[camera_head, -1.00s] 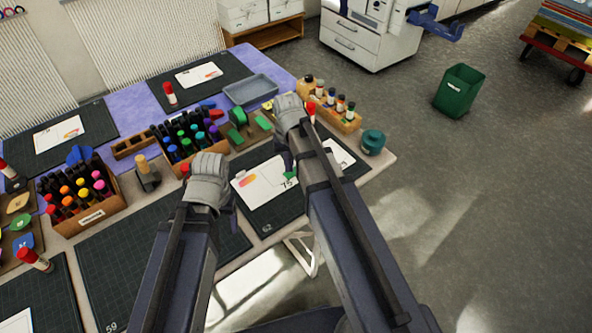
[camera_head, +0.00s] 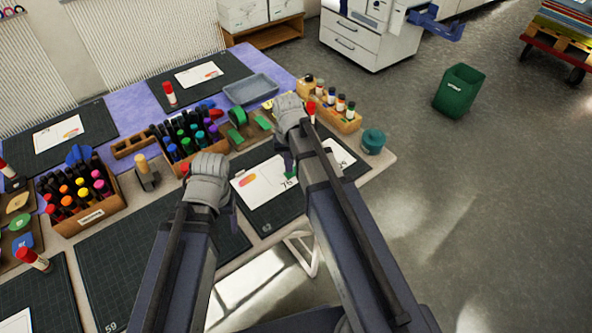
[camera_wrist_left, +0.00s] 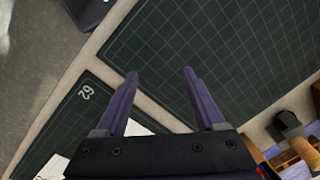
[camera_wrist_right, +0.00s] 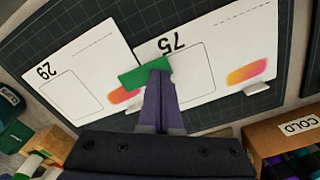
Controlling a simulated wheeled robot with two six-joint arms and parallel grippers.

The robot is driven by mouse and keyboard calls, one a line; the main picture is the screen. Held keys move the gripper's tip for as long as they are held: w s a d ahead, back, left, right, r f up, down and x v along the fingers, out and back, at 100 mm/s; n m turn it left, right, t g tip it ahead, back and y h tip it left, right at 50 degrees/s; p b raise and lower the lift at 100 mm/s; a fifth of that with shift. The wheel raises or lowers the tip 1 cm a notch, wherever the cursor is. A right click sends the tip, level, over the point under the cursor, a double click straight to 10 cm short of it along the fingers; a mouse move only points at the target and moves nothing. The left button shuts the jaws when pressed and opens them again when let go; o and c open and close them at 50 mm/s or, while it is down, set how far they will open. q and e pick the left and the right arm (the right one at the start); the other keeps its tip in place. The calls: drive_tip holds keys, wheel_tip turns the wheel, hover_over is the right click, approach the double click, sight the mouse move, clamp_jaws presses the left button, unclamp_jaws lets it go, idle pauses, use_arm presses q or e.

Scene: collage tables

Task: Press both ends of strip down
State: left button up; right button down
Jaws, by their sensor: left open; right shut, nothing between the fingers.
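A short green strip (camera_wrist_right: 145,77) lies across the edge of the white card marked 75 (camera_wrist_right: 215,60), beside the card marked 29 (camera_wrist_right: 80,72). My right gripper (camera_wrist_right: 158,68) is shut and empty, its fingertips at the right part of the strip and hiding some of it; whether they touch it I cannot tell. In the head view the strip (camera_head: 290,172) is a small green patch beside my right arm. My left gripper (camera_wrist_left: 160,73) is open and empty above the table, near the dark mat marked 62 (camera_wrist_left: 90,95). In the head view its fingers are mostly hidden behind its wrist.
A wooden rack of bottles (camera_head: 340,118) and a teal round container (camera_head: 373,142) stand beyond my right gripper. Marker boxes (camera_head: 85,222) stand to the left. A box labelled COLD (camera_wrist_right: 295,130) is close to my right gripper. The front mat (camera_head: 150,260) is clear.

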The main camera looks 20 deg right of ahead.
use_arm(q)
drive_tip(key=shift+f+b, duration=0.65)
drive_tip(key=shift+f, duration=0.05)
use_arm(e)
drive_tip(key=shift+f, duration=0.7)
use_arm(q)
drive_tip(key=shift+r, duration=0.1)
use_arm(e)
drive_tip(key=shift+r, duration=0.15)
use_arm(q)
wheel_tip(320, 180, up, 7)
drive_tip(key=p, duration=0.7)
use_arm(e)
wheel_tip(320, 180, up, 7)
use_arm(q)
drive_tip(key=shift+r+p, duration=0.25)
drive_tip(key=shift+p, duration=0.15)
use_arm(e)
drive_tip(key=s+a+n+h, duration=0.1)
drive_tip(key=s+a+n, duration=0.4)
drive_tip(key=s+a, duration=0.5)
drive_tip(key=s, duration=0.4)
drive_tip(key=shift+s+a+r+n, duration=0.15)
drive_tip(key=shift+a+r+n, duration=0.15)
drive_tip(key=shift+n, duration=0.1)
drive_tip(key=shift+d, duration=0.1)
